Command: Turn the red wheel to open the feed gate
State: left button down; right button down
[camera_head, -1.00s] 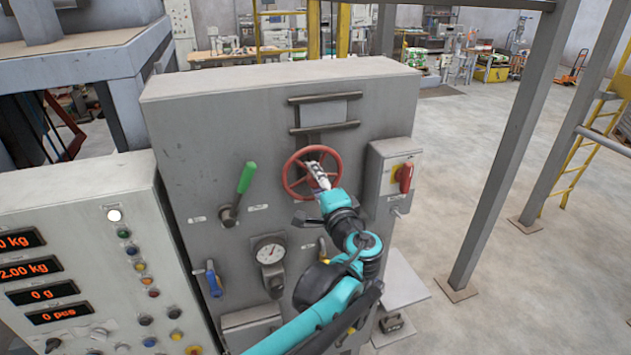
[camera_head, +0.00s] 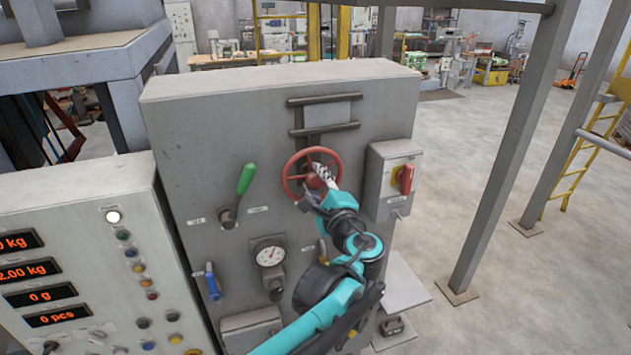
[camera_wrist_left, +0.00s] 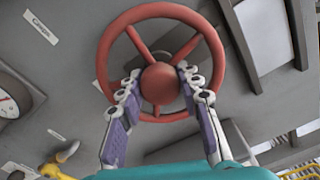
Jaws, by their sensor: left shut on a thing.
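The red wheel (camera_head: 289,170) is on the front of the grey cabinet, below two dark rails. My left gripper (camera_head: 322,179) is at the wheel, its arm coming up from below and hiding the wheel's lower right part. In the left wrist view the red wheel (camera_wrist_left: 107,62) faces me, with its rim, spokes and round hub showing. The two fingers of the left gripper (camera_wrist_left: 159,76) lie on either side of the hub and are shut on it. My right gripper is in neither view.
A green-handled lever (camera_head: 246,179) and a dial gauge (camera_head: 270,255) are left of the arm. A red switch (camera_head: 405,179) on a grey box is close right of the wheel. A blue handle (camera_head: 213,281) is lower left. Open floor lies right of the cabinet, beyond a grey post (camera_head: 507,150).

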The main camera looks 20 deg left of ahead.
pick_arm(q)
jog(key=c, duration=1)
grip_release()
jog(key=v, duration=1.2)
jog(key=shift+w, duration=0.1)
jog(key=s+a+f+n+g+h+b, duration=0.1)
jog(key=s+a+f+n+g+b, duration=0.2)
jog(key=f, duration=0.6)
jog(key=s+a+f+n+g+h+b, duration=0.1)
jog(key=s+a+f+n+b, duration=0.1)
jog(key=a+f+b, duration=0.45)
jog(key=s+a+f+n+g+h+b, duration=0.1)
jog(key=s+f+n+g+b, duration=0.15)
jog(key=f, duration=0.85)
jog(key=s+d+f+n+h+b, duration=0.1)
jog(key=s+f+n+h+b, duration=0.1)
jog(key=f, duration=0.4)
jog(key=s+d+f+n+g+h+b, duration=0.1)
jog(key=s+f+n+h+b, duration=0.1)
jog(key=f+b, duration=0.3)
jog(key=s+d+f+n+h+b, duration=0.1)
jog(key=s+f+n+h+b, duration=0.2)
jog(key=f, duration=0.6)
jog(key=shift+s+d+n+b, duration=0.35)
jog(key=shift+s+n+b, duration=0.4)
jog(key=shift+s+b, duration=0.1)
